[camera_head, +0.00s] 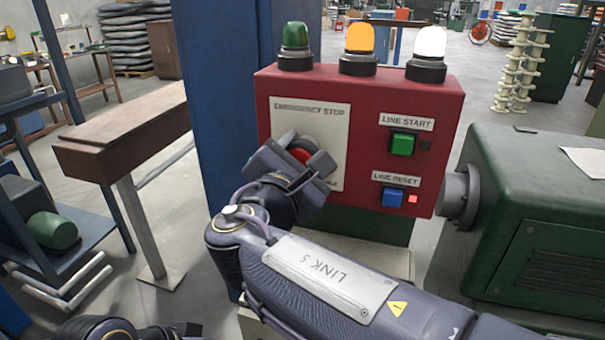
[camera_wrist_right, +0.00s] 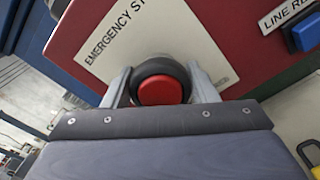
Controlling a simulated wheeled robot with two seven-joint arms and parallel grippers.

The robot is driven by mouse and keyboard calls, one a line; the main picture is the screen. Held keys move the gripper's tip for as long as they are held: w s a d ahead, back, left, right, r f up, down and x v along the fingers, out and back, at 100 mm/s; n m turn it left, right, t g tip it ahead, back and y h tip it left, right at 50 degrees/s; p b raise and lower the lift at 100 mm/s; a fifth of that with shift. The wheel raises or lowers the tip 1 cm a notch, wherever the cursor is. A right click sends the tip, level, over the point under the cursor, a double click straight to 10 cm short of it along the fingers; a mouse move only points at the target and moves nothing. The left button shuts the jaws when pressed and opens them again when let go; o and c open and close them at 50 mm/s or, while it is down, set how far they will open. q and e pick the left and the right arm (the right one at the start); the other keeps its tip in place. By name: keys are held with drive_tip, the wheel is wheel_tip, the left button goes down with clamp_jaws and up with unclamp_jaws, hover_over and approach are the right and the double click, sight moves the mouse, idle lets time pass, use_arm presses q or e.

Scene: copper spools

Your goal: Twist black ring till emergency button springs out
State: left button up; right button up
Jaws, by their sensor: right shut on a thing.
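The emergency button (camera_head: 301,155) is red and sits on the cream EMERGENCY STOP plate of the red control box. It shows face-on in the right wrist view (camera_wrist_right: 160,91), inside a black ring (camera_wrist_right: 158,65). My right gripper (camera_head: 297,161) is at the button. Its two fingers stand on either side of the ring in the right wrist view and are shut on it. Parts of the button and plate are hidden behind the gripper in the head view. My left gripper is not in view; only part of my left arm shows at the bottom left.
The red control box (camera_head: 362,95) carries a green LINE START button (camera_head: 402,143), a blue LINE RESET button (camera_head: 391,197) and a small lit red lamp (camera_head: 412,199). Green, orange and white lamps stand on top. A blue column (camera_head: 220,100) is left; a green machine (camera_head: 535,220) is right.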

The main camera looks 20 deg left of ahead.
drive_tip(key=shift+f+m+b, duration=0.1)
drive_tip(key=shift+m+b, duration=1.4)
drive_tip(key=shift+b, duration=0.1)
drive_tip(key=o, duration=1)
drive_tip(key=shift+c, duration=0.2)
drive_tip(key=s+b, duration=0.1)
drive_tip(key=s, duration=0.7)
drive_tip(key=shift+a, duration=0.1)
